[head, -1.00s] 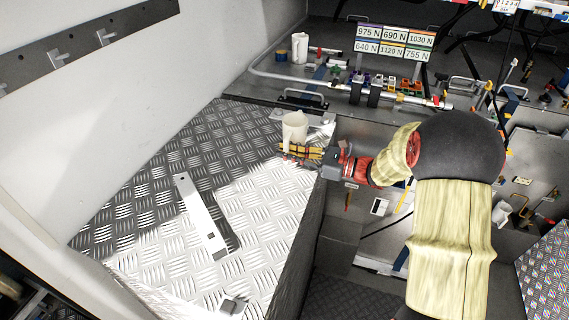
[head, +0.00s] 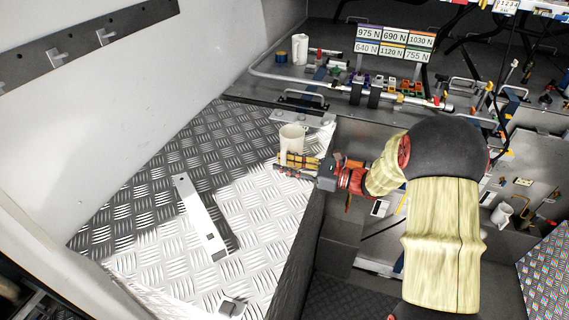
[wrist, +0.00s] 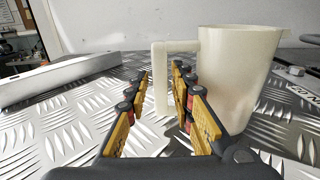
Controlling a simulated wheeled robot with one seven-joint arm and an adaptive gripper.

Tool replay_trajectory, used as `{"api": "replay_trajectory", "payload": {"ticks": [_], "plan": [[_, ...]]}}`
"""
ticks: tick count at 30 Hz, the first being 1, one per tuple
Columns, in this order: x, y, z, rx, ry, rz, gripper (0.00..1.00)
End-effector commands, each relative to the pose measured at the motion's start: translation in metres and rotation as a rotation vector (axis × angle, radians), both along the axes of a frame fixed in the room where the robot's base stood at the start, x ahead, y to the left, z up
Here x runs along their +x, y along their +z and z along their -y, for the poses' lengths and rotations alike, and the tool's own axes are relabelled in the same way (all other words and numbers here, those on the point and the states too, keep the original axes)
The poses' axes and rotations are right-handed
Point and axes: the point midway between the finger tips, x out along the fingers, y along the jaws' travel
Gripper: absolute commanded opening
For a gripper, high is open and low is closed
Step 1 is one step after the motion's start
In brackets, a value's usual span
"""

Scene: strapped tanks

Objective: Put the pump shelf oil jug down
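The oil jug (head: 291,138) is a cream, tapered jug. It is upright at the far right part of the tread-plate surface (head: 150,220) and appears to rest on it. In the wrist view the jug (wrist: 238,75) is at right, with its squared handle (wrist: 160,80) pointing left. My gripper (head: 297,163) is low beside the jug, in front of it in the head view. In the wrist view my gripper (wrist: 160,85) has its fingers apart, with the handle's upright bar between the tips. Small gaps show beside the bar. The jug's lower front is partly hidden by the fingers.
A flat metal bar (head: 202,217) lies on the tread plate. The plate drops off at its right edge. A shelf behind carries a pipe rail (head: 300,83), a white container (head: 299,50) and several small fittings. A hook rail (head: 80,48) is on the left wall.

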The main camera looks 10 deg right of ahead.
Motion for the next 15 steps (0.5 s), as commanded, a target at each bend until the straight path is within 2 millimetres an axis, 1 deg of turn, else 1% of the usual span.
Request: {"api": "replay_trajectory", "payload": {"ticks": [3, 10, 13, 15], "plan": [[0.0001, 0.0001, 0.0001, 0.000, 0.000, 0.000, 0.31], [0.0000, 0.0003, 0.0000, 0.000, 0.000, 0.000, 0.31], [0.0001, 0.0045, 0.0000, -0.001, 0.000, 0.001, 0.31], [-0.0036, 0.0032, 0.0067, 0.000, -0.002, 0.000, 0.31]]}}
